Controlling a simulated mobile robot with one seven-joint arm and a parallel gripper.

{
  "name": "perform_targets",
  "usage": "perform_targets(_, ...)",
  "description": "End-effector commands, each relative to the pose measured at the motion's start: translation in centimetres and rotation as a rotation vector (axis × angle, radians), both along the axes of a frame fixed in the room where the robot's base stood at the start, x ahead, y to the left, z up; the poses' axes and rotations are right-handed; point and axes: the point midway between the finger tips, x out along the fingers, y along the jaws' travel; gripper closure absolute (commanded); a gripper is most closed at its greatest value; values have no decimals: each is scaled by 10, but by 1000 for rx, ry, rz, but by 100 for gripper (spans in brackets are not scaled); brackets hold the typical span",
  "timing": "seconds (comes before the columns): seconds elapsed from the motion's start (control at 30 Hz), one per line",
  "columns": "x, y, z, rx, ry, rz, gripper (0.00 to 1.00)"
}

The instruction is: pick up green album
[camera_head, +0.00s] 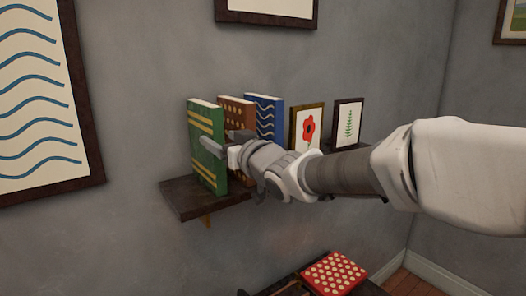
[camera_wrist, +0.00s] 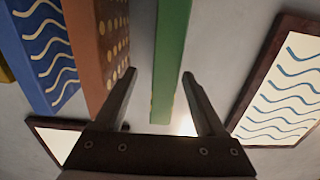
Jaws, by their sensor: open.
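The green album (camera_head: 206,150) has yellow stripes and stands upright at the left end of a dark wall shelf. In the wrist view its narrow green edge (camera_wrist: 171,65) lies between my two fingers. My gripper (camera_head: 230,146) is open at the album. One finger shows in front of the green cover, and the other is on the side of the brown album. In the wrist view my open gripper (camera_wrist: 158,85) has a finger on each side of the green edge. I cannot tell whether either finger touches it.
A brown album with gold dots (camera_head: 235,112) and a blue wavy album (camera_head: 266,115) stand close to the right on the shelf (camera_head: 185,198). Two small framed pictures, a red flower (camera_head: 308,128) and a green fern (camera_head: 348,125), stand further right. A red dotted item (camera_head: 335,272) lies below.

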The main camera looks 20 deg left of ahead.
Motion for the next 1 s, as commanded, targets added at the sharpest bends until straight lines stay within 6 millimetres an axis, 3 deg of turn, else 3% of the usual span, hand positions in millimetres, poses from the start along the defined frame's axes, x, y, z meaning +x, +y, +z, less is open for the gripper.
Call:
perform_targets(0.13, 11, 15, -1, 2, 1, 2, 28)
perform_targets(0.37, 18, 24, -1, 1, -1, 1, 28)
perform_targets(0.7, 38, 58, -3, 1, 1, 1, 28)
perform_targets(1.0, 45, 65, -3, -1, -1, -2, 28)
